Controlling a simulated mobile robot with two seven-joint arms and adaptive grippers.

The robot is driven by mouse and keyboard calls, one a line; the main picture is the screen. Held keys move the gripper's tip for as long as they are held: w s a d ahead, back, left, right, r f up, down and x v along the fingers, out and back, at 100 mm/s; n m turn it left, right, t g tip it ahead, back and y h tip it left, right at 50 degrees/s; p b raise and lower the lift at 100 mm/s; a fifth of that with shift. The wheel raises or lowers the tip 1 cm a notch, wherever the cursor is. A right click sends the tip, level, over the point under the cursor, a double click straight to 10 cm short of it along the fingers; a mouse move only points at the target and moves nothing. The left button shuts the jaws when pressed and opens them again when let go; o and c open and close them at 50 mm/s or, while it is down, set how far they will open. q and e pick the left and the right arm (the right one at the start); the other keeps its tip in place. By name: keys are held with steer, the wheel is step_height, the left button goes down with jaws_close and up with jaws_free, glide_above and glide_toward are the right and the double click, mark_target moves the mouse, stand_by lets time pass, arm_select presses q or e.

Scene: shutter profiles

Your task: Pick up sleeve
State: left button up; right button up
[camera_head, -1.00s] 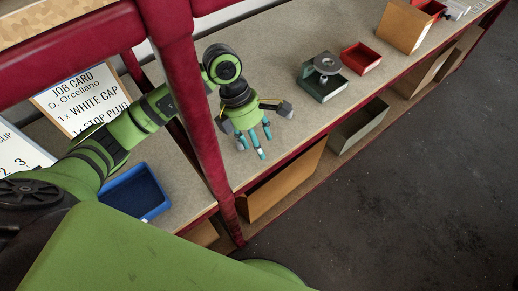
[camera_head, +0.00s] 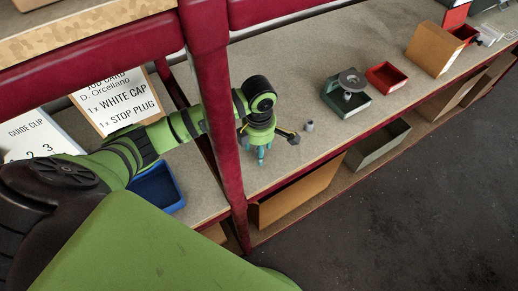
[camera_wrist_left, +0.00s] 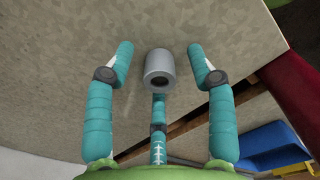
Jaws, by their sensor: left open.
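The sleeve is a short grey hollow cylinder (camera_wrist_left: 160,67) in the left wrist view, with its dark bore facing the camera. It lies in the picture between the two side fingers and above the lower finger; whether any finger touches it I cannot tell. My left gripper (camera_wrist_left: 160,72) has its teal fingers spread, with nothing gripped. In the head view the left gripper (camera_head: 258,157) points down over the bench. My right gripper is out of view.
The grey bench top (camera_head: 290,65) has a red front edge. A dark green fixture with a round disc (camera_head: 346,95) and a red bin (camera_head: 387,78) stand farther right. A red post (camera_head: 212,110) rises left of the gripper, and a blue bin (camera_head: 158,188) sits beyond it.

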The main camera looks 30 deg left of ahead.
arm_select(q)
steer(key=c, duration=0.9)
